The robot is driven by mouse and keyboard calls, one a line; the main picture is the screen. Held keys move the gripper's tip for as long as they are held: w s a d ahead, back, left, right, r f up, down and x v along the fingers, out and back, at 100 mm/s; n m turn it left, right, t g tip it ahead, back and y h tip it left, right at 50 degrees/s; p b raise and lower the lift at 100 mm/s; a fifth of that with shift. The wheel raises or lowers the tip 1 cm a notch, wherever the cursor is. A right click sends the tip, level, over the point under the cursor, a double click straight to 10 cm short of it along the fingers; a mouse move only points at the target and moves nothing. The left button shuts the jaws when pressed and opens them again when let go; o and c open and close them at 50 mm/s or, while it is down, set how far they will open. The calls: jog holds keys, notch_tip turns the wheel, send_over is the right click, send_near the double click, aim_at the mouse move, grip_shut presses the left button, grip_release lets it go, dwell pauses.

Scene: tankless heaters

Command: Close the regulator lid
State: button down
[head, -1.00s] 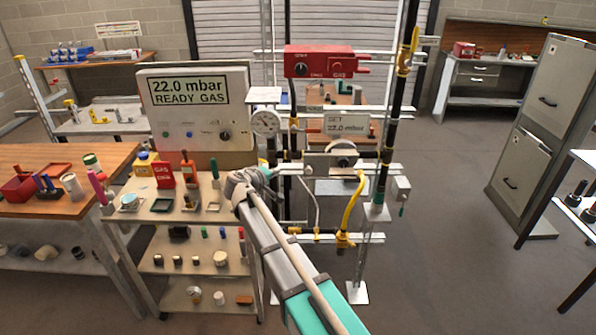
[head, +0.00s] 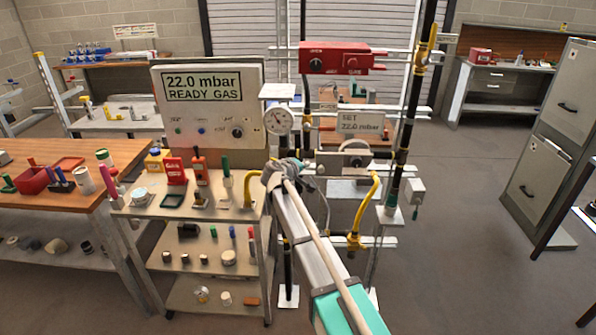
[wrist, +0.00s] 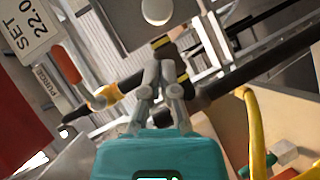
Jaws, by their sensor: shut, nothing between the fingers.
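The regulator (head: 330,163) is a grey body on the horizontal pipe, right of the dial gauge and below the "SET 22.0 mbar" sign. A pale round part (head: 355,146), possibly its lid, stands up at its top. I cannot tell the lid's exact angle. In the wrist view a pale disc (wrist: 157,11) shows at the top edge, beyond my fingers. My gripper (wrist: 160,68) is shut and empty, with the dark pipe and yellow bands behind its tips. In the head view my wrist hides the fingers, left of the regulator. I see no clear contact.
A dial gauge (head: 278,120) and the set-point sign (head: 361,123) are close above my wrist. A yellow pipe (head: 366,205) curves down at the right. A red box (head: 335,60) is above. A bench (head: 228,211) with small tools stands left. Open floor lies right.

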aim_at(319, 166)
jog(key=shift+w+d+f+b, duration=0.1)
jog(key=shift+d+f+b, duration=0.2)
jog(key=shift+d, duration=0.4)
jog(key=shift+w+d+f+b, duration=0.15)
jog(key=shift+d+f, duration=0.25)
jog(key=shift+d, duration=0.25)
jog(key=shift+s, duration=0.1)
jog(key=shift+s, duration=0.1)
